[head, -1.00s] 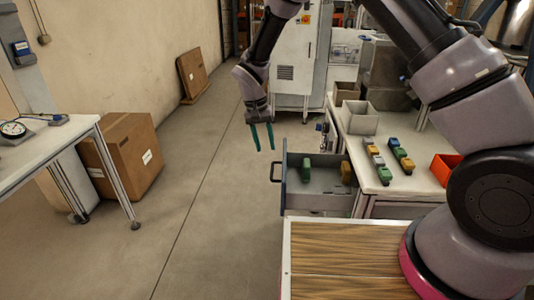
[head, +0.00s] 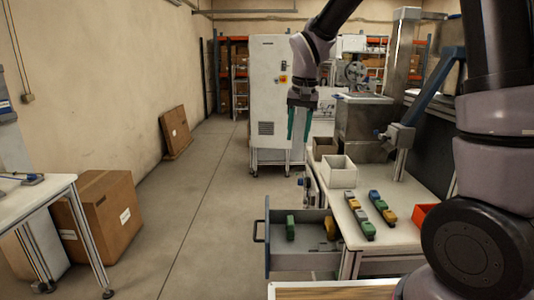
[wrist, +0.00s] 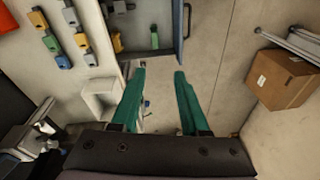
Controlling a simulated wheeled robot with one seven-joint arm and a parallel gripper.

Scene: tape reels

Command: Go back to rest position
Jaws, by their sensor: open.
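My gripper (head: 300,122) hangs in the air above and behind the open drawer in the head view, its two teal fingers pointing down. In the wrist view my gripper (wrist: 160,95) shows its fingers apart with nothing between them. My arm curves in from the right side of the head view. The open grey drawer (head: 285,262) holds a green reel piece (head: 290,228) and a yellow one (head: 330,228).
The worktable (head: 395,235) at right bears rows of coloured pieces, a white bin (head: 340,175) and an orange bin (head: 423,213). A white cabinet (head: 268,100) stands behind. A cardboard box (head: 100,215) sits on the floor at left. The middle floor is clear.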

